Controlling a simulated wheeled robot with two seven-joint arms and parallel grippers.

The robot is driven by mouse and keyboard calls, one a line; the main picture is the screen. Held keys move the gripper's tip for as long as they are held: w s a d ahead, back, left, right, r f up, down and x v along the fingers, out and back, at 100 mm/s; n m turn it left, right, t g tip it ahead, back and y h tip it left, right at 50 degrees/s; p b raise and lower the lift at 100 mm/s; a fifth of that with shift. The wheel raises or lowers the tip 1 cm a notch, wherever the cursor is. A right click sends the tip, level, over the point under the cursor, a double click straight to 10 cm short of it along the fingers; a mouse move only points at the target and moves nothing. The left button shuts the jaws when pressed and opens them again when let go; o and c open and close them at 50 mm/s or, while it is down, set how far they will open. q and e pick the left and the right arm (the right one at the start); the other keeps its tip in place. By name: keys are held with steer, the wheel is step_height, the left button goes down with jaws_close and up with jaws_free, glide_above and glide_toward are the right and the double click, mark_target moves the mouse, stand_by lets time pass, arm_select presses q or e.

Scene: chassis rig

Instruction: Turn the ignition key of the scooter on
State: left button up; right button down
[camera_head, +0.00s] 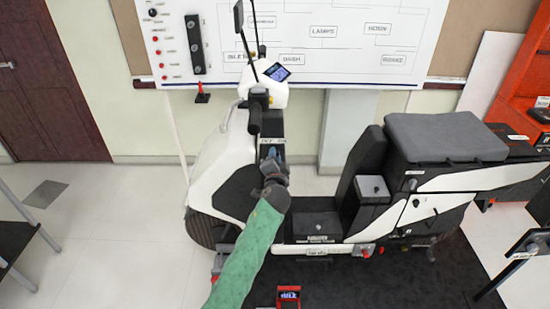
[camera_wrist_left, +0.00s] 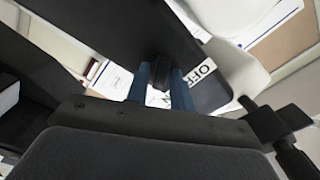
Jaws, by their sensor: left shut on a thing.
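The white and black scooter (camera_head: 228,155) stands side-on in the middle of the head view, handlebar at left and dark seat at right. My left arm, in a green sleeve, reaches up to the black panel behind its front shield. My left gripper (camera_head: 271,157) is at this panel, just below a small pale label strip (camera_head: 271,141). In the left wrist view its two blue fingers (camera_wrist_left: 161,86) are shut on the dark ignition key (camera_wrist_left: 160,68), which shows between them. An "OFF" label (camera_wrist_left: 206,70) lies right of the fingers. The key is hidden in the head view. My right gripper is out of view.
A lit display (camera_head: 277,72) sits on the handlebar. A whiteboard (camera_head: 330,35) with labels and switches hangs behind the scooter. A red shelf unit (camera_head: 512,95) stands at right and a dark mat (camera_head: 350,285) lies below. The floor at left is mostly clear.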

arm_select(q)
steer(key=o, duration=0.7)
steer(key=shift+o, duration=0.2)
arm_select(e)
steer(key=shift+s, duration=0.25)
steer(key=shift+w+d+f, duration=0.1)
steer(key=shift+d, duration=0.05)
